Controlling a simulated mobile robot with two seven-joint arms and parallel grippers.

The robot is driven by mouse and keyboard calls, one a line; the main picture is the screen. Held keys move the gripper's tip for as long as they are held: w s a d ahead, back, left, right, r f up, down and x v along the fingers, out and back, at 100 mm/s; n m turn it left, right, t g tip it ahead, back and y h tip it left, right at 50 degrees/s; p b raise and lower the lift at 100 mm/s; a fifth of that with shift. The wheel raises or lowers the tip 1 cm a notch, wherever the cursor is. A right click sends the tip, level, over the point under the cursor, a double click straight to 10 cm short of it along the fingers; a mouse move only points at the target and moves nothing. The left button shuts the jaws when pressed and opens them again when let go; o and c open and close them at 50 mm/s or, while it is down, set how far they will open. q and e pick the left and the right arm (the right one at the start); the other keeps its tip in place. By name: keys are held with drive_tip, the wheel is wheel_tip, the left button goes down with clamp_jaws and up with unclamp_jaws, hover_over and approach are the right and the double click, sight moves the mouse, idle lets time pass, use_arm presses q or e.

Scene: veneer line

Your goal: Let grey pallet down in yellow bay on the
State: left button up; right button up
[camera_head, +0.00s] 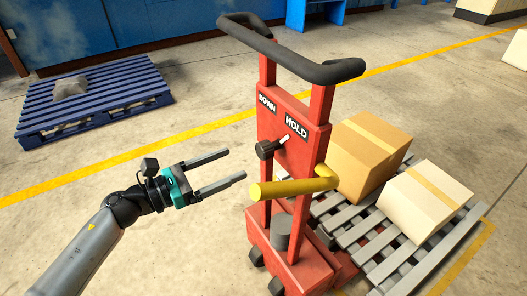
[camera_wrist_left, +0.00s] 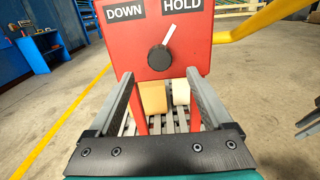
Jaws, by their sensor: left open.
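The grey slatted pallet (camera_head: 385,268) is on a red hand stacker (camera_head: 290,115), inside or over a bay with a yellow outline (camera_head: 487,232) at the right. I cannot tell its height above the floor. The stacker's black knob (camera_head: 268,149) has a white pointer turned towards the HOLD label (camera_head: 297,126); the DOWN label (camera_head: 267,103) is left of it. My left gripper (camera_head: 236,164) is open and empty, left of the stacker, its fingers towards the knob. In the left wrist view the knob (camera_wrist_left: 159,58) is beyond the fingertips, between them, apparently untouched.
A brown box (camera_head: 368,150) and a cream box (camera_head: 425,200) stand on the grey pallet. A yellow bar (camera_head: 290,188) sticks out below the knob. A blue pallet (camera_head: 95,98) with a grey lump lies at the left. Unidentified grey bars (camera_wrist_left: 309,120) show at the wrist view's right edge.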

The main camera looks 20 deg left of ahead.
sight(259, 152)
use_arm(q)
drive_tip(key=x, duration=0.8)
drive_tip(key=shift+w+b, duration=0.15)
drive_tip(key=shift+b, duration=0.15)
drive_tip(key=shift+w+d, duration=0.5)
drive_tip(key=shift+w, duration=0.05)
use_arm(e)
drive_tip(key=shift+w+a+r, duration=0.1)
drive_tip(key=shift+w+r, duration=0.15)
drive_tip(key=shift+r, duration=0.6)
use_arm(q)
clamp_jaws()
